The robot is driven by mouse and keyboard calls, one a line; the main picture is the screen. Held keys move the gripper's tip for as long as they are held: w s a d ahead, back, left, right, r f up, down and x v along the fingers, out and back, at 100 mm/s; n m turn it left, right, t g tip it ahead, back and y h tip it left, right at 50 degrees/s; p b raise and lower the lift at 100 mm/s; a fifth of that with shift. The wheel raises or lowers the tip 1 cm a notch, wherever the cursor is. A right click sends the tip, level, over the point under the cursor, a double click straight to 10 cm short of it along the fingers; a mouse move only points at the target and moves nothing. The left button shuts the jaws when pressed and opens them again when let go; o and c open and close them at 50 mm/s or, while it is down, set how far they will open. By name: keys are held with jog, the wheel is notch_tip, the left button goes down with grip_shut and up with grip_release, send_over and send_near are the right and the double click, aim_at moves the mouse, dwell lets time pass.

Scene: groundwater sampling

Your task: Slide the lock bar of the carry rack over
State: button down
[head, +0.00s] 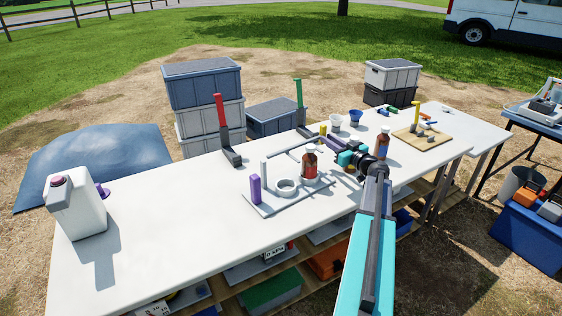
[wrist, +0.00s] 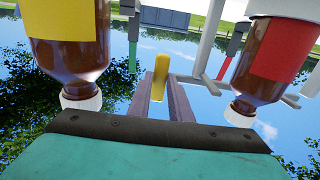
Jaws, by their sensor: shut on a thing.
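The carry rack (head: 262,205) is a grey tray on the white table, with a white ring, an upright post and a purple block (head: 255,188). A brown bottle (head: 310,163) with a red label stands in it. A thin grey bar (head: 290,148), which looks like the lock bar, runs above the rack's far side. My gripper (head: 326,143) is at the bar's right end, beside a small yellow piece (head: 323,130). In the wrist view, which looks upside down, my gripper (wrist: 160,88) is shut on the yellow handle (wrist: 158,92). How the handle joins the bar is hidden.
A second brown bottle (head: 382,142) stands right of my gripper; in the wrist view, bottles flank the fingers closely. Red (head: 221,120) and green (head: 299,105) uprights stand at the far edge. A wooden board (head: 425,138) lies right. The table's left is clear beyond a white jug (head: 77,210).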

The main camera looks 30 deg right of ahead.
jog(key=shift+d+b, duration=0.45)
jog(key=shift+d, duration=0.1)
jog(key=shift+d+f+b, duration=0.15)
jog(key=shift+b, duration=0.2)
jog(key=shift+d+b, duration=0.35)
jog(key=shift+b, duration=0.25)
jog(key=shift+d+b, duration=0.35)
jog(key=shift+b, duration=0.45)
jog(key=c, duration=1.5)
grip_release()
